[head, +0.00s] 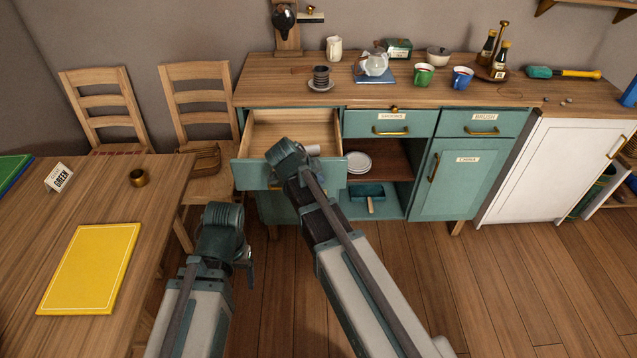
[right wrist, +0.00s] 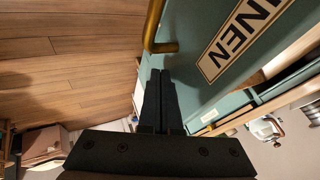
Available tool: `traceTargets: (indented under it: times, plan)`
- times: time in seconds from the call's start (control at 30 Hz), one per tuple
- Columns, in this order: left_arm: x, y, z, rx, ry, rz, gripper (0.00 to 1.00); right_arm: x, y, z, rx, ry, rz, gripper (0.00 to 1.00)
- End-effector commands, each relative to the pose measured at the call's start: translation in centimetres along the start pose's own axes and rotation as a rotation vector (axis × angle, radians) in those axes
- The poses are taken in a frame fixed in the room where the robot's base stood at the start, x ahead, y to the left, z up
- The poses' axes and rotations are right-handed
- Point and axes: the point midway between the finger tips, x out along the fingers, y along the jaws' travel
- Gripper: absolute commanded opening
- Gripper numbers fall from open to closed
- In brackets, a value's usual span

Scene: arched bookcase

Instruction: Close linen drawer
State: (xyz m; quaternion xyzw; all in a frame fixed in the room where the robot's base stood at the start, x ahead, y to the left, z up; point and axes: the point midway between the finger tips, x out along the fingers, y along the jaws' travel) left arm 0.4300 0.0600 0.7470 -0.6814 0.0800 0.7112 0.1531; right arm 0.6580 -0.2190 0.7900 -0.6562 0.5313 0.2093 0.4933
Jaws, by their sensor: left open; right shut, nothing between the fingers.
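The linen drawer (head: 244,174) is pulled out at the left end of the teal cabinet, and its wooden inside shows. In the right wrist view, its teal front (right wrist: 190,82) carries a label partly reading "LINEN" and a brass handle (right wrist: 154,32). My right gripper (head: 285,156) is at the drawer front, its fingers shut and empty. In the right wrist view the fingertips (right wrist: 161,74) overlap the front beside the handle; I cannot tell whether they touch. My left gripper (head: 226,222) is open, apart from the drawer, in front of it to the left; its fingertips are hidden.
Two chairs (head: 200,85) stand left of the cabinet. A table (head: 165,190) with a yellow mat (head: 92,268) is at the left. The cabinet top (head: 300,98) holds cups, a glass pot and bottles. An open shelf (head: 400,168) lies right of the drawer. The floor at right is clear.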

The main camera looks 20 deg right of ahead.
Motion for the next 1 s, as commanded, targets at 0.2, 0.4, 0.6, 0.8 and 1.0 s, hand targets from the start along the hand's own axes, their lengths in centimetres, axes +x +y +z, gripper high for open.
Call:
traceTargets:
  times: [0.2, 0.4, 0.6, 0.8, 1.0]
  plan:
    - [0.0, 0.0, 0.0, 0.0, 0.0, 0.0, 0.79, 0.0, 0.0, 0.0, 0.0, 0.0, 0.0, 0.0]
    - [0.0, 0.0, 0.0, 0.0, 0.0, 0.0, 0.79, 0.2, -0.3, 0.0, 0.001, 0.0, 0.0, 0.0]
    - [0.0, 0.0, 0.0, 0.0, 0.0, 0.0, 0.79, 1.4, -2.6, 0.1, 0.003, 0.001, 0.001, 0.0]
    - [0.0, 0.0, 0.0, 0.0, 0.0, 0.0, 0.79, 3.8, -7.2, 0.1, 0.002, 0.002, 0.0, 0.0]
    - [0.0, 0.0, 0.0, 0.0, 0.0, 0.0, 0.79, 6.4, -12.2, 0.1, 0.001, 0.002, 0.0, 0.0]
